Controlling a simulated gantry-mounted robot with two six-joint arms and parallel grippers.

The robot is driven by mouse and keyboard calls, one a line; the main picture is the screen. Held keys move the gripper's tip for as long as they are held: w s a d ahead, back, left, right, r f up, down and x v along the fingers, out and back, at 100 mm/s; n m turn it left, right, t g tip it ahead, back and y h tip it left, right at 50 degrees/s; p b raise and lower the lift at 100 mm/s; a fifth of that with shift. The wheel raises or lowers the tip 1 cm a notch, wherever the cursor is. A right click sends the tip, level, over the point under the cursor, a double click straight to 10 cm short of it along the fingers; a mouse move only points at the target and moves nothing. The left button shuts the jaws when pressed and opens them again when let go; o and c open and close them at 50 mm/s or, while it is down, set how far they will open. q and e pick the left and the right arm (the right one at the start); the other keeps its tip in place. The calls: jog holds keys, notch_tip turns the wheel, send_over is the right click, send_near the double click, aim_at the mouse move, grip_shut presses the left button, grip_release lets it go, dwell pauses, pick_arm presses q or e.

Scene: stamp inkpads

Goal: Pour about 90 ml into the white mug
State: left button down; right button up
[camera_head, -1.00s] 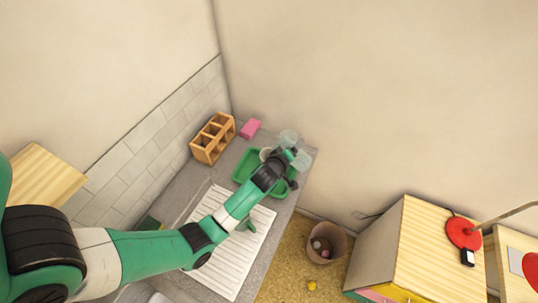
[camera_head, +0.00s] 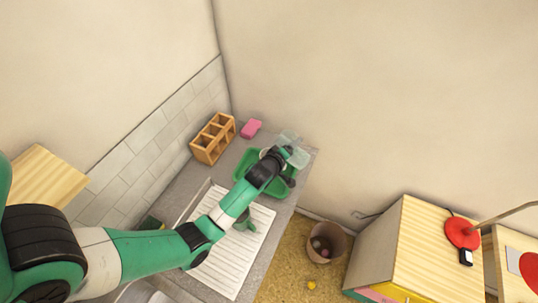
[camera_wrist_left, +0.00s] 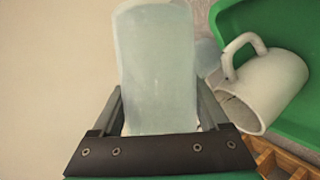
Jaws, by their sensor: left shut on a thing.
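My left gripper (camera_head: 283,153) is shut on a translucent pale container (camera_head: 298,158), above the green tray (camera_head: 243,168) at the far end of the counter. In the left wrist view the container (camera_wrist_left: 157,60) stands between the two fingers (camera_wrist_left: 160,108). Its liquid level cannot be made out. The white mug (camera_wrist_left: 262,88) is just right of the container in the left wrist view, handle toward the upper left, over the green tray (camera_wrist_left: 285,22). In the head view my wrist mostly hides the mug. My right gripper is not in view.
A second translucent vessel (camera_head: 289,136) is behind the held one. A white ribbed drainboard (camera_head: 222,262) lies nearer. A bin (camera_head: 340,238) is on the floor to the right.

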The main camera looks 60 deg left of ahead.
pick_arm(q)
jog(key=shift+s+a+r, duration=0.1)
jog(key=shift+a+r, duration=0.05)
jog(key=shift+r, duration=0.1)
dwell(0.3)
jog(key=shift+n, duration=0.3)
jog(key=shift+d+f+t, duration=0.1)
jog(key=shift+d+t, duration=0.1)
jog(key=shift+t, duration=0.2)
jog(key=shift+w+d, duration=0.1)
jog(key=shift+w, duration=0.15)
jog(key=shift+h, duration=0.3)
jog(key=shift+w+d+f+n+b, duration=0.1)
jog(key=shift+w+f+n+b, duration=0.05)
jog(key=shift+n+b, duration=0.2)
